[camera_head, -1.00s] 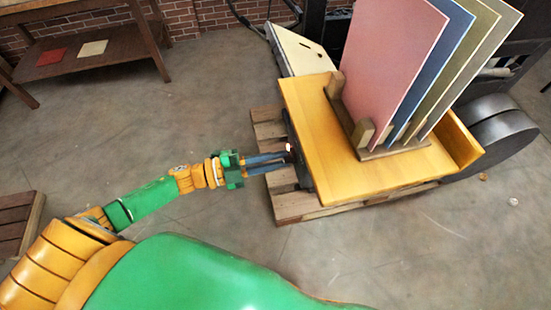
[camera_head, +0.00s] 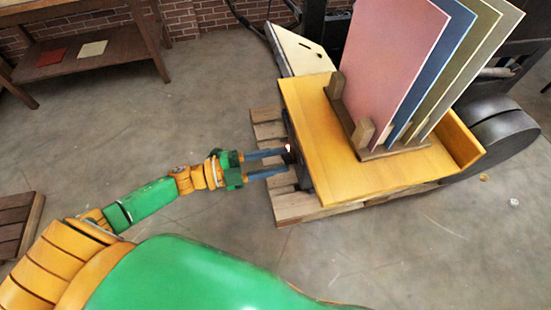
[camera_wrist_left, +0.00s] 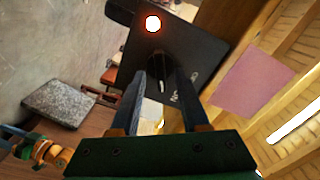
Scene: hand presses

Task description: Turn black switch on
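The black switch (camera_wrist_left: 158,73) is a dark knob on a dark control panel (camera_wrist_left: 198,50), with a lit round lamp (camera_wrist_left: 153,23) glowing above it in the left wrist view. In the head view the panel (camera_head: 301,162) is a thin dark plate on the near left side of the orange press table (camera_head: 385,178). My left gripper (camera_head: 286,161) is open, its two blue-grey fingers pointing at the panel. In the left wrist view the fingertips (camera_wrist_left: 160,76) stand on either side of the switch. I cannot tell whether they touch it.
The table rests on a wooden pallet (camera_head: 268,131). Several upright boards, including a pink one (camera_head: 388,65), stand in a wooden rack on it. A brown workbench (camera_head: 90,50) is at the back left. The floor around my left arm is clear.

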